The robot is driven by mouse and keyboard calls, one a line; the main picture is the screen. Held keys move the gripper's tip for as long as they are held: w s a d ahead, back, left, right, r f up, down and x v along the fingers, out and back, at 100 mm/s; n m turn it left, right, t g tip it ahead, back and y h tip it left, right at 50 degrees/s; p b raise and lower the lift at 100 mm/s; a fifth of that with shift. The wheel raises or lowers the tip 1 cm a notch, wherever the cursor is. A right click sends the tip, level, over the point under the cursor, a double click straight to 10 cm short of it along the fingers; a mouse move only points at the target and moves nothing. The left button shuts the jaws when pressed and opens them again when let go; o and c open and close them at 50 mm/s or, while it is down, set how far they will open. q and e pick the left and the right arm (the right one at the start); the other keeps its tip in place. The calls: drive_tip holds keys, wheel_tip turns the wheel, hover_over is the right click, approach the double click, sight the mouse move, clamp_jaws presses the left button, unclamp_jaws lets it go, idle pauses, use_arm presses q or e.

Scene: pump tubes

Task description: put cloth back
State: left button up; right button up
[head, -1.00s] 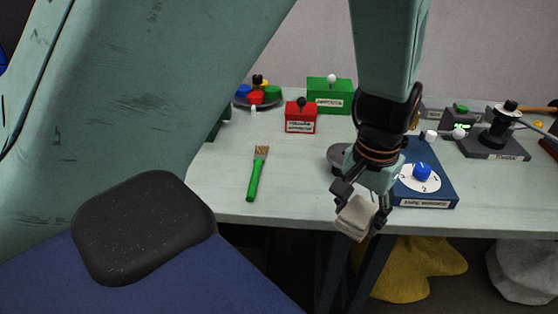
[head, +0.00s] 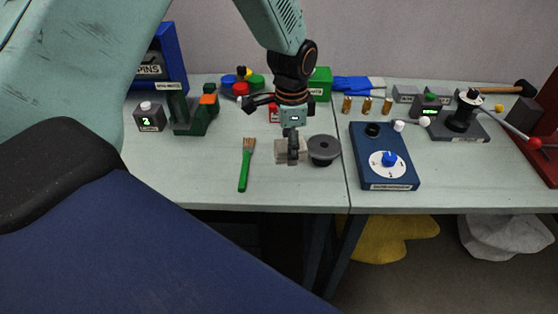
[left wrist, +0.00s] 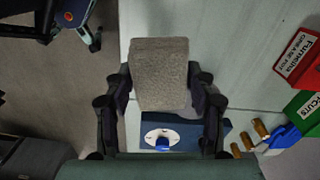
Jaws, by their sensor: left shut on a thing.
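The cloth (head: 282,154) is a small, thick, beige-grey folded block. My left gripper (head: 292,150) is shut on it over the bench top, between the green-handled brush (head: 245,165) and the round dark-grey dish (head: 323,149). I cannot tell whether the cloth touches the bench. In the left wrist view the cloth (left wrist: 160,73) fills the space between the two fingers of my left gripper (left wrist: 160,85). My right gripper is not in view.
A blue dial box (head: 385,160) stands right of the dish. A red box is partly hidden behind my gripper; a green box (head: 320,84) is further back. Several brass pieces (head: 367,105) stand at the back right. The bench's front left (head: 215,190) is clear.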

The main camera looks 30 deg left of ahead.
sight(280, 174)
use_arm(q)
drive_tip(key=shift+m, duration=0.9)
drive_tip(key=a+f, duration=0.1)
drive_tip(key=f, duration=0.2)
drive_tip(key=a+f+p, duration=0.1)
drive_tip(key=f, duration=0.2)
drive_tip(key=w+a+f, duration=0.1)
drive_tip(key=f, duration=0.2)
drive_tip(key=shift+a, duration=0.35)
drive_tip(key=shift+s+f, duration=0.1)
drive_tip(key=shift+f, duration=0.25)
drive_tip(key=shift+d, duration=0.2)
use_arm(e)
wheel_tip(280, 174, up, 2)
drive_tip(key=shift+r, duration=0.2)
use_arm(q)
drive_tip(key=shift+f, duration=0.15)
drive_tip(key=shift+a+f, duration=0.1)
drive_tip(key=shift+f, duration=0.05)
drive_tip(key=o, duration=1.3)
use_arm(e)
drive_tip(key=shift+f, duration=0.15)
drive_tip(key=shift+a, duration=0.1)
